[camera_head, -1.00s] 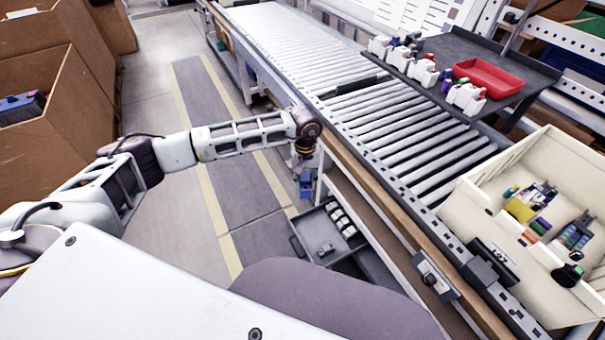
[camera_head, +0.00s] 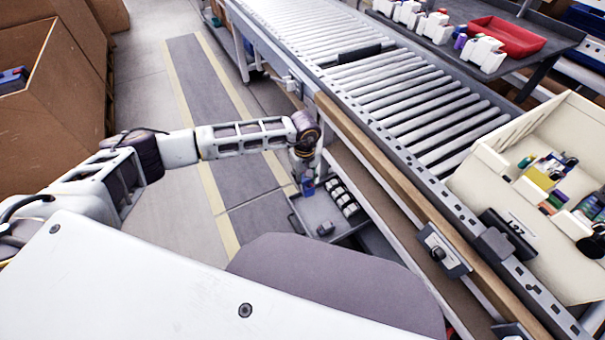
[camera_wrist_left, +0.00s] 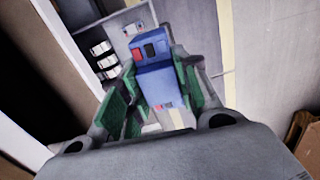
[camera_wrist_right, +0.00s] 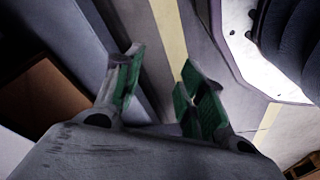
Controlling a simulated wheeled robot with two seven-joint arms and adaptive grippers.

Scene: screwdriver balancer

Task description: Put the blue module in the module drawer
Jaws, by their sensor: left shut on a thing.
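The blue module (camera_wrist_left: 158,75) is held between the green-padded fingers of my left gripper (camera_wrist_left: 155,95) in the left wrist view. In the head view my left gripper (camera_head: 306,178) points down, with the small blue module (camera_head: 308,187) at its tip, over or beside the open drawer (camera_head: 318,214) under the conveyor. White modules (camera_head: 342,199) stand in a row in the drawer, and a dark grey piece (camera_head: 326,229) lies near its front. They also show in the left wrist view (camera_wrist_left: 104,60). My right gripper (camera_wrist_right: 160,95) is open and empty in the right wrist view.
The roller conveyor (camera_head: 420,110) with its wooden edge runs above the drawer. A red tray (camera_head: 506,38) sits on a dark shelf. Cardboard boxes (camera_head: 45,130) stand at left; the floor between is clear.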

